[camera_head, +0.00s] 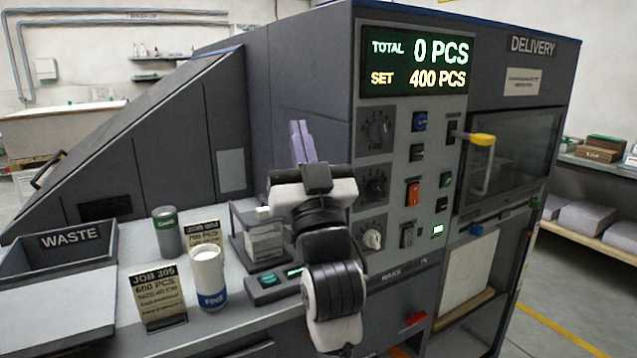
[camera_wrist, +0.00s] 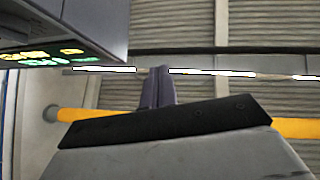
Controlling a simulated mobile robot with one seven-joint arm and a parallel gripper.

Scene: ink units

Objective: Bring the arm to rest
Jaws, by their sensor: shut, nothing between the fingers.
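My gripper (camera_head: 301,143) is in the middle of the head view, in front of the machine's dark side wall. Its two purple-grey fingers point up and lie together, with nothing between them. The fingers also show together in the wrist view (camera_wrist: 157,88), against a ribbed ceiling and a yellow pipe. My black and white arm rises from the bottom of the head view and hides part of the counter and the machine front. The fingers appear clear of the machine, though the exact gap cannot be told.
The machine's display (camera_head: 418,63) reads 0 PCS total, set 400 PCS. Knobs and switches (camera_head: 413,192) sit right of my gripper. On the counter stand a waste bin (camera_head: 62,258), a JOB 305 card (camera_head: 158,297), a FINE cup (camera_head: 208,277) and a green-labelled can (camera_head: 166,233).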

